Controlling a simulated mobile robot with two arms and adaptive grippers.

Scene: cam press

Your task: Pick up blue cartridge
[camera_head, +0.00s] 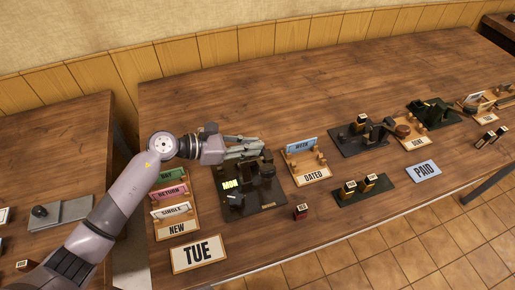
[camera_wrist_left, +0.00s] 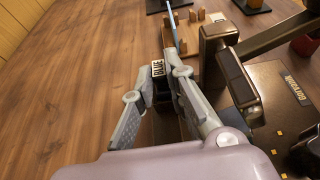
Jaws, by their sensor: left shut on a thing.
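The blue cartridge (camera_wrist_left: 158,68) shows in the left wrist view as a small dark block with a pale label reading BLUE. My left gripper (camera_wrist_left: 165,85) is shut on it, with one finger on each side. In the head view my left gripper (camera_head: 255,147) reaches in from the left, at the back edge of the dark press (camera_head: 265,199). The cartridge is not clear in the head view. In the left wrist view the press's arm (camera_wrist_left: 228,70) stands just right of the fingers. My right gripper is not in view.
A NEW rack (camera_head: 176,230) with several cards stands left of the press, and a DATED rack (camera_head: 313,177) stands right. The table behind the press is clear.

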